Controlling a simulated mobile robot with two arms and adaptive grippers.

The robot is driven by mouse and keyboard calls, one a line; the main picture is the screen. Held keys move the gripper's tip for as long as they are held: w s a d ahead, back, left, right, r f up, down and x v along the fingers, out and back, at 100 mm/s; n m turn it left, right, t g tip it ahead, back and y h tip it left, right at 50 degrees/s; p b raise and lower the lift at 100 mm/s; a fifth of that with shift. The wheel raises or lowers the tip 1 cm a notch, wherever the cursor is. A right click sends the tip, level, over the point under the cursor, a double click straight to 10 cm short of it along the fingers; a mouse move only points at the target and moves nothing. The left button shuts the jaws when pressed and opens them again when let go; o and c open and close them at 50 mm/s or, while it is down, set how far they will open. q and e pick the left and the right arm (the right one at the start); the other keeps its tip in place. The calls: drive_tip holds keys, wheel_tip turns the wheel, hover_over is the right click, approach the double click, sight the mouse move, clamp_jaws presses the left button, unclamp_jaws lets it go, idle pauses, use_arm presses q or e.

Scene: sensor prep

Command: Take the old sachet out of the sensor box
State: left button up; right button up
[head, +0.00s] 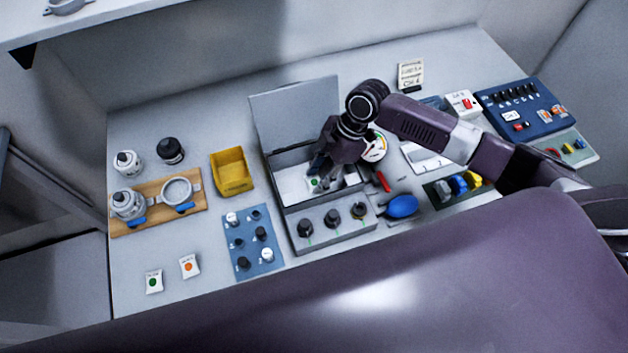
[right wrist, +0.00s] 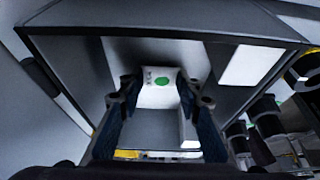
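The grey sensor box (head: 352,236) stands mid-table with its lid (head: 297,110) raised at the back. A small white sachet with a green dot (head: 314,183) lies inside; in the right wrist view the sachet (right wrist: 160,88) shows near the fingertips. My right gripper (head: 322,164) reaches down into the box. In the right wrist view its fingers (right wrist: 158,92) are spread, one on each side of the sachet. I cannot tell whether they touch it. My left gripper is not in view.
A yellow bin (head: 232,172) and a blue pad with several knobs (head: 252,241) stand left of the box. Two loose sachets, green-dotted (head: 154,281) and orange-dotted (head: 189,266), lie front left. A blue bulb (head: 402,206) is right of the box. The front left tabletop is mostly clear.

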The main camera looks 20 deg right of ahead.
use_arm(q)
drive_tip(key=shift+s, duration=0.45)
use_arm(e)
drive_tip(key=shift+c, duration=1.4)
drive_tip(key=shift+r, duration=0.1)
